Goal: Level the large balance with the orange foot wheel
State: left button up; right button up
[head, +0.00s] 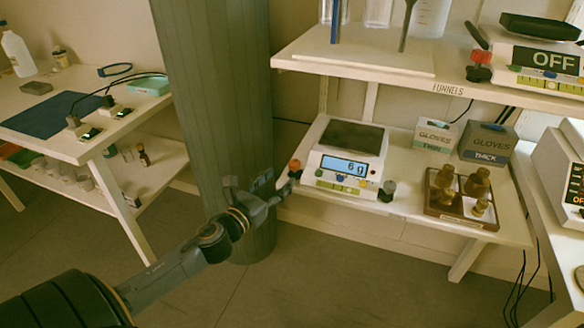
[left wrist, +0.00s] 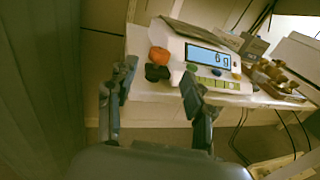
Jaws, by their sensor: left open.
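The large balance (head: 345,162) stands on the lower shelf, its display reading "6 g". The orange foot wheel (head: 295,166) is at its front left corner, and a grey foot wheel (head: 387,189) is at its front right. In the left wrist view the orange wheel (left wrist: 159,56) sits above a dark foot, beyond and between my fingers. My left gripper (head: 272,187) is open and empty, just left of and in front of the orange wheel, apart from it as far as I can see. It also shows in the left wrist view (left wrist: 158,82). My right gripper is not in view.
A dark column (head: 215,90) stands close behind my left arm. Glove boxes (head: 434,135) and a brown tray of weights (head: 440,213) are right of the balance. The upper shelf (head: 420,70) overhangs the back. Open floor lies in front.

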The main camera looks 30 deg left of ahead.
aim_at(291, 168)
pick_arm(q)
jog(key=w, duration=0.6)
jog(key=shift+w, duration=0.4)
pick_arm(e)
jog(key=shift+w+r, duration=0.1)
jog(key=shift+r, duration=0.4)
pick_arm(q)
jog(key=c, duration=1)
grip_shut()
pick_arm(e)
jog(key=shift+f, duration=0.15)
pick_arm(q)
jog(key=shift+h, duration=0.4)
